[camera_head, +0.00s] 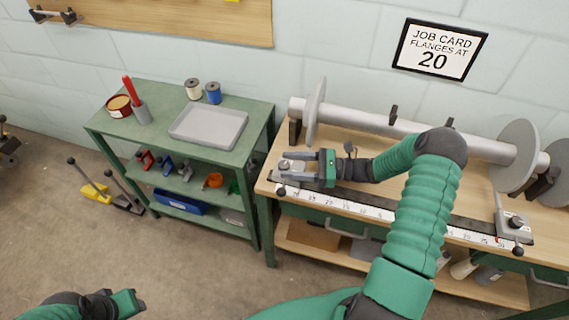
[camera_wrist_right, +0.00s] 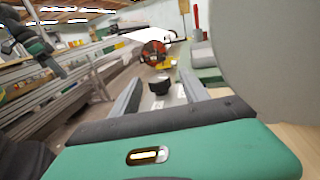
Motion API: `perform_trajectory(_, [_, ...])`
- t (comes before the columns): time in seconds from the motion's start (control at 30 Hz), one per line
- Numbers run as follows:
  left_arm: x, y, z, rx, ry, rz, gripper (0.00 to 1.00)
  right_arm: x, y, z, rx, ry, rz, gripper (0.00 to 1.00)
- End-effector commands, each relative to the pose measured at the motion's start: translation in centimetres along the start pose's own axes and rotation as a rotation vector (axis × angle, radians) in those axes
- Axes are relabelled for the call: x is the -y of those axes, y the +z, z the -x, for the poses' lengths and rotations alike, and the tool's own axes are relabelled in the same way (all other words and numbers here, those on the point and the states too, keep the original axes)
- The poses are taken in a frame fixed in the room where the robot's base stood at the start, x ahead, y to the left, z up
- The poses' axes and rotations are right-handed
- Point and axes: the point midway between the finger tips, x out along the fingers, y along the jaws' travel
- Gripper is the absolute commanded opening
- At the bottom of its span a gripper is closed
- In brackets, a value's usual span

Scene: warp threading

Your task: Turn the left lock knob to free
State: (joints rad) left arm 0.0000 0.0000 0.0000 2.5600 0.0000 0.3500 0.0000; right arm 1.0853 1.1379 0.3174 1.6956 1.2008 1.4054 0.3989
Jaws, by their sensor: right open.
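The left lock knob is a small dark knob (camera_wrist_right: 158,88) that shows between my right gripper's two fingers in the right wrist view. In the head view it (camera_head: 284,165) sits at the left end of the scale rail (camera_head: 350,203), at the fingertips. My right gripper (camera_head: 287,166) is open, with one grey finger on either side of the knob. I cannot tell whether either finger touches it. My left gripper (camera_head: 125,303) is low at the left, away from the bench, and its finger state is unclear.
A large disc flange (camera_head: 315,112) stands close behind my right gripper on a grey beam (camera_head: 370,122). The right flange (camera_head: 515,154) and right lock knob (camera_head: 515,222) are at the far end. A green cart (camera_head: 255,115) with a grey tray (camera_head: 208,126) stands left. A job card (camera_head: 440,48) reads 20.

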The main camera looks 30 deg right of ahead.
Motion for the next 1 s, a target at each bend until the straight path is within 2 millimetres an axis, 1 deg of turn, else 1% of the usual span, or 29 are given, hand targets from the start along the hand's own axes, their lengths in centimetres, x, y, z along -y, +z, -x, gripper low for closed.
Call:
perform_trajectory(0.1, [0.0,0.0,-0.1,0.000,0.000,0.000,0.36,0.1,-0.1,3.4,-0.002,-0.005,0.000,0.53])
perform_trajectory(0.3, [0.0,0.1,-0.3,0.000,0.000,0.000,0.36,0.2,-0.3,9.3,0.000,-0.004,-0.001,0.53])
perform_trajectory(0.4, [0.0,0.1,-0.4,0.000,0.000,0.000,0.36,0.2,-0.3,11.8,-0.001,-0.004,-0.001,0.53])
perform_trajectory(0.5, [0.0,0.1,-0.5,0.000,0.000,0.000,0.36,0.2,-0.3,13.5,0.000,-0.003,-0.002,0.53])
perform_trajectory(0.6, [0.0,0.1,-0.5,0.000,0.000,0.000,0.36,0.2,-0.2,14.4,0.000,-0.002,-0.002,0.53])
perform_trajectory(0.67, [0.0,0.1,-0.5,0.000,0.000,0.000,0.36,0.2,-0.2,14.7,0.001,-0.001,-0.003,0.53])
perform_trajectory(0.93, [0.0,0.1,-0.6,0.000,0.000,0.000,0.36,0.1,-0.2,14.7,0.001,-0.001,-0.003,0.53])
perform_trajectory(1.0, [0.0,0.3,-1.3,0.000,0.000,0.000,0.36,-0.2,-0.5,14.5,0.003,-0.011,-0.006,0.53])
